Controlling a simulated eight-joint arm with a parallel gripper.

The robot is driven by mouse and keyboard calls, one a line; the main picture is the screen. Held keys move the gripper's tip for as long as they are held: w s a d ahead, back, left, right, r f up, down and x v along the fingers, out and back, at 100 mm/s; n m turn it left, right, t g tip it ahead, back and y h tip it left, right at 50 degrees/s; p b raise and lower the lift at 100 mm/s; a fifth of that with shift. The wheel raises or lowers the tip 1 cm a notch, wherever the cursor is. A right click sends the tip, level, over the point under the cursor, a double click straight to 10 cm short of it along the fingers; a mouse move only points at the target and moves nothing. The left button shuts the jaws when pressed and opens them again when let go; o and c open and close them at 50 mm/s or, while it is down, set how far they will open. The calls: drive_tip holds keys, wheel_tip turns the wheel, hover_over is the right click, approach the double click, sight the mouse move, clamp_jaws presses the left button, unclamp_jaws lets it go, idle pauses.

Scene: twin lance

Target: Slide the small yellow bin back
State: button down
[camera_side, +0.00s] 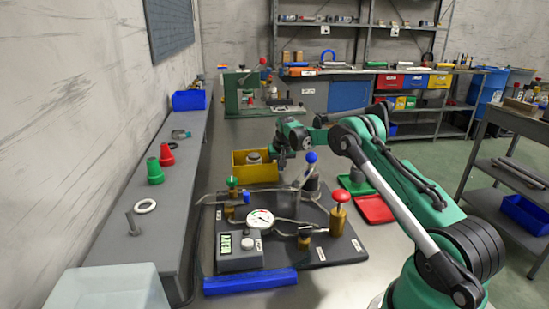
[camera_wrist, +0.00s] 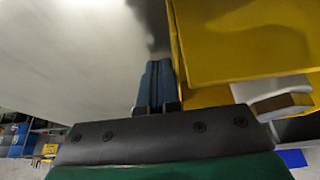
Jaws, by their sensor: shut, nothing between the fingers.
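The small yellow bin (camera_side: 262,178) stands on the bench behind the dark fixture plate, with a grey round piece (camera_side: 254,157) inside. In the wrist view the bin (camera_wrist: 240,45) fills the upper right, and a pale piece (camera_wrist: 268,92) shows in it. My gripper (camera_side: 282,160) is low at the bin's right side in the side view, its fingertips partly hidden. In the wrist view my gripper's blue fingers (camera_wrist: 158,75) are together and empty, close beside the bin's wall. I cannot tell whether they touch it.
The dark plate (camera_side: 345,248) in front carries a gauge (camera_side: 261,219), pipes and a blue-knobbed lever (camera_side: 310,158). Green (camera_side: 355,184) and red (camera_side: 375,209) trays lie to the right. A green press (camera_side: 244,95) stands behind. Bare bench shows between the bin and the press.

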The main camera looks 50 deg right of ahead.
drive_tip(key=shift+w+a, duration=0.2)
drive_tip(key=shift+w+a, duration=0.1)
drive_tip(key=shift+w, duration=0.05)
drive_tip(key=shift+w+a, duration=0.6)
drive_tip(key=shift+w+a, duration=0.1)
idle(0.4)
drive_tip(key=shift+w+a, duration=0.6)
drive_tip(key=shift+w+a, duration=0.1)
